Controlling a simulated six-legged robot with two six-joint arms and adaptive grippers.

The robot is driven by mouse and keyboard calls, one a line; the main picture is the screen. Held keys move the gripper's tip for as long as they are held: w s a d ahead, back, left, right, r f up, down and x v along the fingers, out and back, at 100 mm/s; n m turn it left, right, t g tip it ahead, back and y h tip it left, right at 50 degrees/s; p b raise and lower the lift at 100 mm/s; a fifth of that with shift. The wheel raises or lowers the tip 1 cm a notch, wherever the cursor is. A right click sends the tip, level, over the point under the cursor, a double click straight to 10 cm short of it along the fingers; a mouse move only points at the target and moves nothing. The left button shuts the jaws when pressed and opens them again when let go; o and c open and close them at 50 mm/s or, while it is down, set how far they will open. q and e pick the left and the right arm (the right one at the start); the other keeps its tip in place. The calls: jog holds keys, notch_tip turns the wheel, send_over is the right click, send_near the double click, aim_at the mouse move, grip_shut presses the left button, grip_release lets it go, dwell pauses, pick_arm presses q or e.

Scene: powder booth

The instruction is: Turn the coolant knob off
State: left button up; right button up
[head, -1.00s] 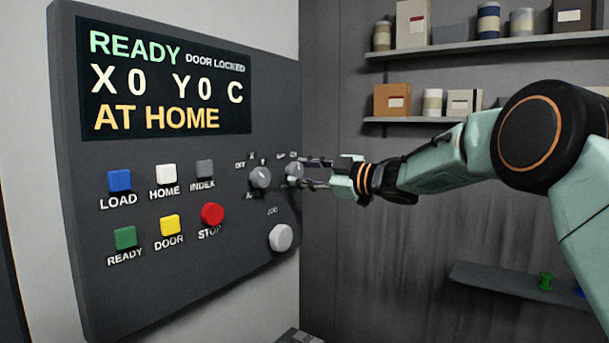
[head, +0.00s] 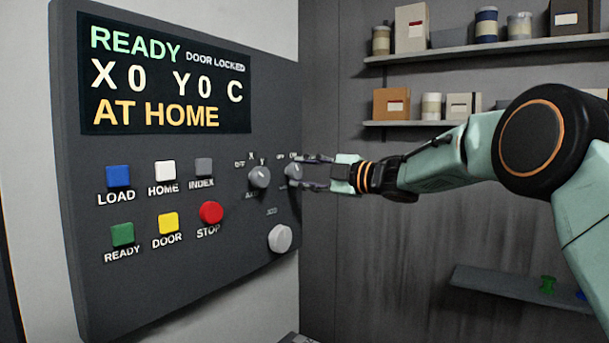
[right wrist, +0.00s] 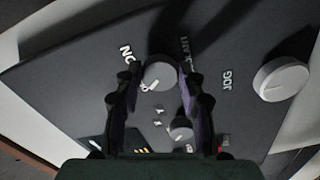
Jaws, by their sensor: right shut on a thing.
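The coolant knob (head: 293,172) is a round grey knob at the right edge of the dark control panel (head: 180,277), with OFF and ON printed above it. My right gripper (head: 304,172) reaches in from the right, its two fingers around the knob, shut on it. In the right wrist view the knob (right wrist: 160,73) sits between the fingers of my right gripper (right wrist: 157,90). A pale mark on the knob points down-left there, away from the ON label (right wrist: 127,55). The OFF label cannot be made out in that view. My left gripper is not in view.
The axis knob (head: 259,177) sits close left of the coolant knob. The larger JOG knob (head: 280,238) is below, and the red STOP button (head: 211,212) lies farther left. Shelves with boxes and jars (head: 392,103) line the back wall. A low shelf (head: 510,283) is at lower right.

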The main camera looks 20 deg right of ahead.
jog(key=o, duration=1.2)
jog(key=shift+s, duration=0.15)
jog(key=shift+v, duration=5.9)
jog(key=shift+d, duration=0.1)
